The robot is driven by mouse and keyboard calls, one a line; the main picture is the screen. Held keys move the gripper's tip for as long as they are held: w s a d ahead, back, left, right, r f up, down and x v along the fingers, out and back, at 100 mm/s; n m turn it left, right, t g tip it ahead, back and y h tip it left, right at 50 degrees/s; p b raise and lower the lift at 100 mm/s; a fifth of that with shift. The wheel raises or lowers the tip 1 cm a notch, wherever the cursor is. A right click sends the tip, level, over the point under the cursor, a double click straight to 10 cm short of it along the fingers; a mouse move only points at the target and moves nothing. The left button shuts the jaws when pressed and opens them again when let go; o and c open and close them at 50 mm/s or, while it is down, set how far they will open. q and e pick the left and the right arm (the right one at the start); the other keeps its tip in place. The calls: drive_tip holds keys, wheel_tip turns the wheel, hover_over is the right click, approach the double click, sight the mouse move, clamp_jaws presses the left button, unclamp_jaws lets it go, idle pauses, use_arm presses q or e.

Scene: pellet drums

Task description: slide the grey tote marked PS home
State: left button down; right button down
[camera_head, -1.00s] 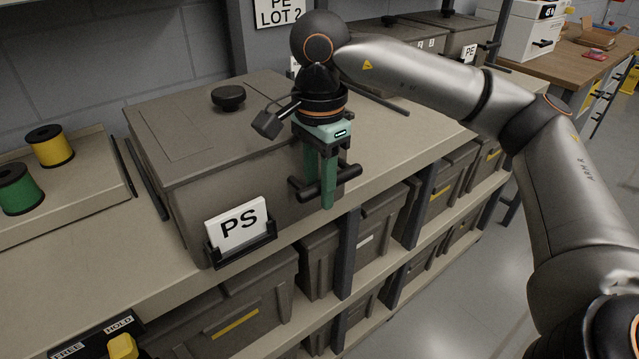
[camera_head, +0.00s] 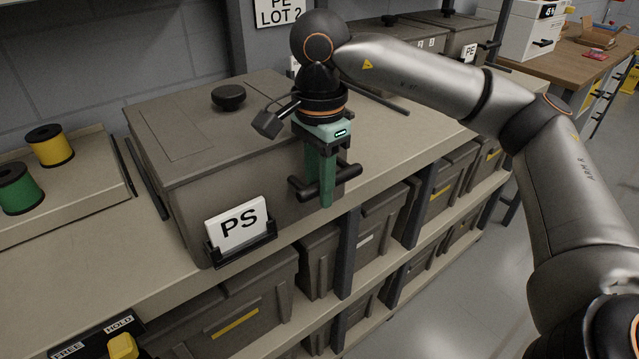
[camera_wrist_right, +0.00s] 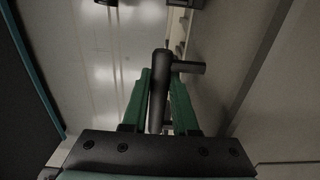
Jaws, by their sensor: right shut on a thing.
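The grey tote (camera_head: 190,180) stands on the upper shelf with a round black knob (camera_head: 228,97) on its lid. A white card marked PS (camera_head: 238,224) sits in a black holder on its front. My right gripper (camera_head: 325,190) comes down at the tote's front and is shut on its dark bar handle (camera_head: 347,174). In the right wrist view the green fingers (camera_wrist_right: 160,100) lie on both sides of the handle (camera_wrist_right: 158,85). The tote's back right part is partly hidden by my right arm. My left gripper is not in view.
Dark rails lie on the shelf (camera_head: 85,262) beside the tote, one at left (camera_head: 147,180), one at right (camera_head: 385,98). Yellow (camera_head: 50,146) and green (camera_head: 18,188) spools stand at left. A yellow knob (camera_head: 122,346) sits by a FREE/HOLD label. More totes fill the shelf below.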

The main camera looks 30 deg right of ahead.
sight(297, 166)
idle(0.4)
drive_tip(key=shift+w+a+p, duration=0.1)
drive_tip(key=shift+w+p, duration=1.1)
drive_tip(key=shift+w, duration=1.85)
drive_tip(key=shift+w+a+r+p, duration=0.1)
drive_tip(key=shift+w+r+p, duration=0.05)
drive_tip(key=shift+w+p, duration=0.4)
drive_tip(key=shift+w+a+p, duration=0.15)
drive_tip(key=shift+w+p, duration=1.15)
drive_tip(key=shift+w, duration=1.1)
